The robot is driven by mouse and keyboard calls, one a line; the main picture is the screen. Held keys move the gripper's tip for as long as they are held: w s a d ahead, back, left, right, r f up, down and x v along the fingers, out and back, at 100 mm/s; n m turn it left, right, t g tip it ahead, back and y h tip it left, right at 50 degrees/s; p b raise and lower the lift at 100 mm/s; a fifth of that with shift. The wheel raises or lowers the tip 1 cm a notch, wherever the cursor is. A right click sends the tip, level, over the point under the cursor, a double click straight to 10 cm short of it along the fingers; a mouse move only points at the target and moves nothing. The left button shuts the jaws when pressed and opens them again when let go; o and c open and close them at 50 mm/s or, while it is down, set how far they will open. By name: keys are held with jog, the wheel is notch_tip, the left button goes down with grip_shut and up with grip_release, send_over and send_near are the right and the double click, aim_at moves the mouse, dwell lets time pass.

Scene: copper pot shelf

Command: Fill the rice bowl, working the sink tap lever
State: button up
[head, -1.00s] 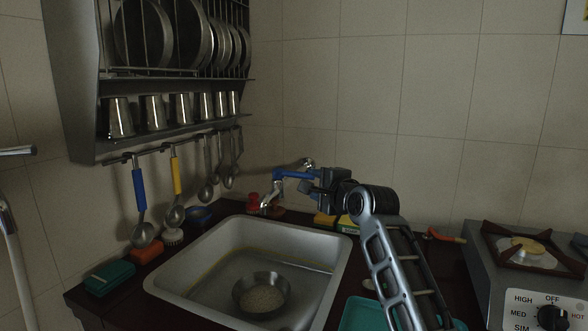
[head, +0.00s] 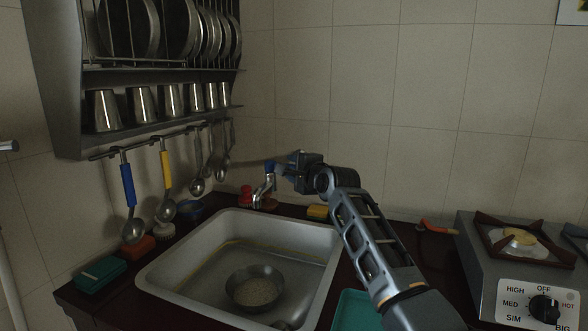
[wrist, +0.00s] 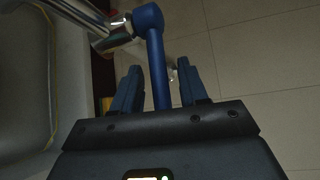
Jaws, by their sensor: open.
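The rice bowl (head: 254,289), a round metal bowl with pale grains in it, sits on the floor of the sink (head: 205,262). The chrome tap (head: 264,190) stands at the sink's back edge, with a blue lever (head: 270,166) on top. I see no water running from it. My gripper (head: 291,168) is just right of the lever, above the back of the counter. In the wrist view, my gripper (wrist: 158,68) is open, with the blue lever (wrist: 155,62) running between its two fingers and a gap on each side. The lever's near end is hidden by the gripper body.
A rack with plates (head: 185,30), metal cups (head: 140,106) and hanging ladles (head: 132,225) is at the left. A teal tray (head: 352,312) lies right of the sink. A stove (head: 525,255) stands at the far right. Soap and sponges line the sink's left side.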

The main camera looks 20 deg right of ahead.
jog(key=shift+c, duration=0.2)
grip_shut()
dwell(0.5)
